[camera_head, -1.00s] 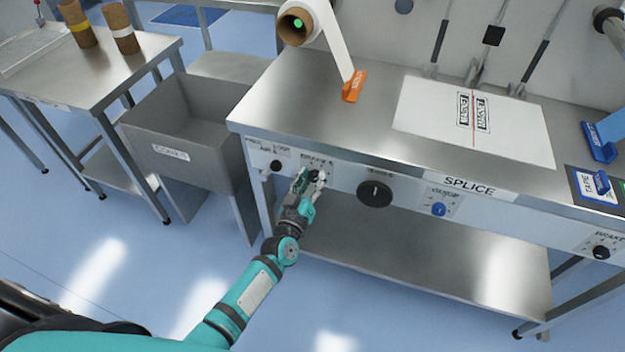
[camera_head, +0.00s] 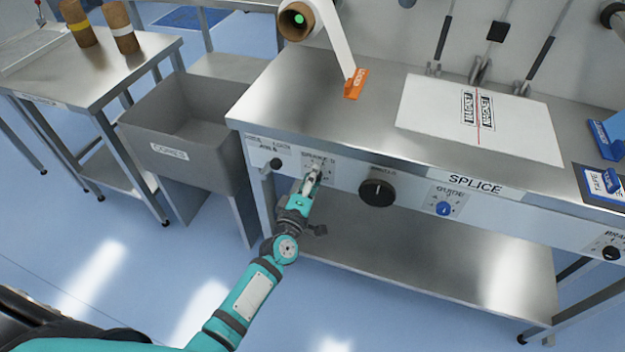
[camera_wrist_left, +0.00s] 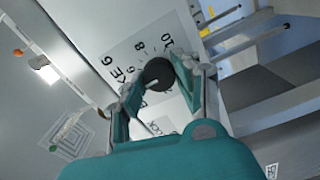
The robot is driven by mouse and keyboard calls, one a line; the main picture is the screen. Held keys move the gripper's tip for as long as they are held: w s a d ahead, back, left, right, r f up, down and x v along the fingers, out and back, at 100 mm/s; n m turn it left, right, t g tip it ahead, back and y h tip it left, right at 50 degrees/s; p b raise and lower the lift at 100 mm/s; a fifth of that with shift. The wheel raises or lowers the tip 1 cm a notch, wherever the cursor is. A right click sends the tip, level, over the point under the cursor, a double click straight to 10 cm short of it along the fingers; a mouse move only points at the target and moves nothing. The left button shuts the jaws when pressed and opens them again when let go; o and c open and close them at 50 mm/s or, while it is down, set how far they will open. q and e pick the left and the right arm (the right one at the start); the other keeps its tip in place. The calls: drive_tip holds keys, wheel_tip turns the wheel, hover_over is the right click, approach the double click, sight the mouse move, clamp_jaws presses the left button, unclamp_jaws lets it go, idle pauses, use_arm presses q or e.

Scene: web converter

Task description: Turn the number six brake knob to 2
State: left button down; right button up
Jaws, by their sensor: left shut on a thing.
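The number six brake knob (camera_wrist_left: 157,72) is a dark round knob on a white plate marked BRAKE 6 (camera_wrist_left: 116,70) in the left wrist view. Its dial numbers 6, 8 and 10 show beyond it. A short pale mark on the knob points to the lower left of that view; I cannot tell which number it meets. My left gripper (camera_wrist_left: 153,85) is shut on the knob, one finger on each side. In the head view my left gripper (camera_head: 313,178) is at the bench's front panel and hides the knob. My right gripper is not in view.
A large black knob (camera_head: 377,192) and a blue GUIDE knob (camera_head: 443,208) sit to the right on the same panel. A small black knob (camera_head: 275,163) is to the left. A grey cores bin (camera_head: 183,150) stands left of the steel bench (camera_head: 290,95).

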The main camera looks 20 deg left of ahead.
use_arm(q)
drive_tip(key=shift+d+f+n+b, duration=0.15)
drive_tip(key=shift+n+b, duration=0.75)
drive_tip(key=shift+n, duration=2.95)
drive_tip(key=shift+a+f+n+b, duration=0.15)
drive_tip(key=shift+n+b, duration=0.7)
drive_tip(key=shift+n, duration=3)
drive_tip(key=shift+d, duration=0.1)
drive_tip(key=c, duration=0.9)
unclamp_jaws()
drive_tip(key=shift+c, duration=0.2)
drive_tip(key=s, duration=1.2)
drive_tip(key=shift+a, duration=0.2)
